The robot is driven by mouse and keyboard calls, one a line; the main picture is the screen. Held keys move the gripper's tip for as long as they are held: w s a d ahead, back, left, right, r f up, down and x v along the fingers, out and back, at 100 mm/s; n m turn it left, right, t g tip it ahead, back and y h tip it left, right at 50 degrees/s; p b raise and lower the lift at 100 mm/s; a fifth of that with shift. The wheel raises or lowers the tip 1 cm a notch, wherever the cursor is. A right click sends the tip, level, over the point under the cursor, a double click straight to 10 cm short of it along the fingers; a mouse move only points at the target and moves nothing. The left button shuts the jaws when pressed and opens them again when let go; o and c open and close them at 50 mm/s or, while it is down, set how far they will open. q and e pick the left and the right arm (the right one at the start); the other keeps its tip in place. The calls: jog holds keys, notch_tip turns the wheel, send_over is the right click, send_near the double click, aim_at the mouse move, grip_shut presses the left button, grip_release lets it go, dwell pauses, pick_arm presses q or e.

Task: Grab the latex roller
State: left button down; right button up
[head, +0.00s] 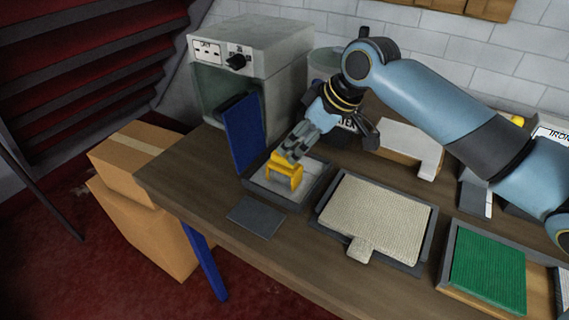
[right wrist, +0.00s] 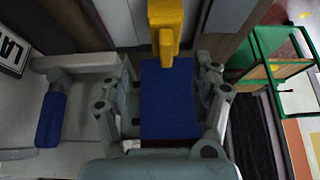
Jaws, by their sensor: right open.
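The latex roller (head: 285,174) shows as a yellow frame at the grey tray (head: 258,187) near the table's left end. My right gripper (head: 293,153) points down right over it, its fingertips close to the top of the yellow part. In the right wrist view the yellow part of the latex roller (right wrist: 165,25) lies just past the fingers. A blue block (right wrist: 170,100) sits between the fingers and seems to join the yellow part. The jaws are open around it; I cannot tell whether they touch it. The roller's lower part is hard to make out. My left gripper is out of view.
A grey machine (head: 262,50) with an open blue door (head: 243,135) stands close on the left. A beige mat on a tray (head: 372,215), a green mat (head: 488,268) and a flat dark plate (head: 256,217) lie on the table (head: 185,180). Cardboard boxes (head: 150,215) stand off its left end.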

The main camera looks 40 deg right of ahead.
aim_at(285, 164)
jog(key=shift+x, duration=1.1)
jog(key=shift+w+a+f, duration=0.15)
jog(key=shift+a+f, duration=0.05)
jog(key=shift+f, duration=0.1)
jog(key=x, duration=0.2)
jog(key=p+x, duration=0.1)
jog(key=x, duration=0.1)
jog(key=shift+s+a+f, duration=0.25)
jog(key=shift+s+f, duration=0.05)
jog(key=shift+f, duration=0.05)
jog(key=shift+w+f, duration=0.2)
jog(key=shift+f, duration=0.05)
jog(key=shift+s, duration=0.1)
jog(key=shift+c, duration=0.7)
jog(key=c, duration=0.5)
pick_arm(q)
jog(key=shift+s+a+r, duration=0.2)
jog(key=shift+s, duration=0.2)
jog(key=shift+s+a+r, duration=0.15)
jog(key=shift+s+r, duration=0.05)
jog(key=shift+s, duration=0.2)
pick_arm(e)
grip_shut()
